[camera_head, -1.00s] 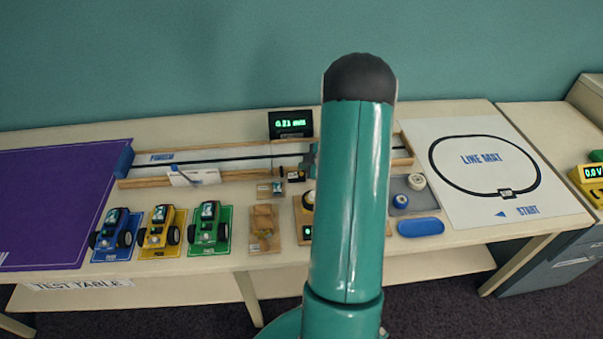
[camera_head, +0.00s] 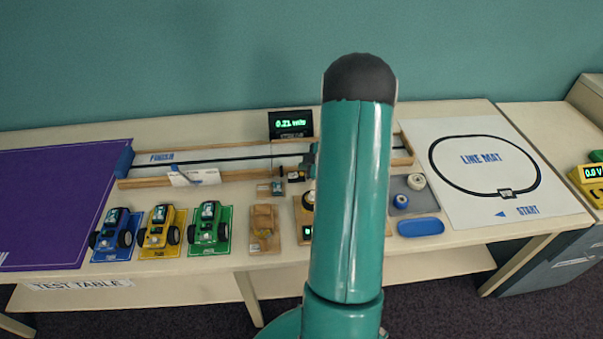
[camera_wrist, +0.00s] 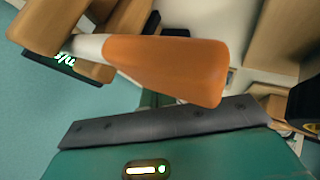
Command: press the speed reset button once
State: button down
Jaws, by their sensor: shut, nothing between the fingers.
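The speed display (camera_head: 291,124) is a black box with green digits reading about 0.21 m/s, standing behind the track in the head view. Its green digits also show at the upper left of the wrist view (camera_wrist: 68,61), partly covered by tan parts. A small black box with yellow and white (camera_head: 296,176) sits at the track's front edge; I cannot tell if it bears the reset button. My teal arm hides part of the track in the head view. In the wrist view my gripper (camera_wrist: 190,75) is shut and empty, with orange close to the lens. Contact with a button cannot be seen.
A wooden-sided track (camera_head: 230,174) runs along the table. Blue (camera_head: 117,232), yellow (camera_head: 159,228) and green (camera_head: 208,229) cars stand at the front left.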

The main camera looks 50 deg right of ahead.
jog(key=shift+f, duration=0.2)
jog(key=shift+f, duration=0.25)
jog(key=shift+f, duration=0.4)
dwell(0.8)
dwell(0.3)
jog(key=shift+r, duration=0.85)
jog(key=shift+r, duration=2.5)
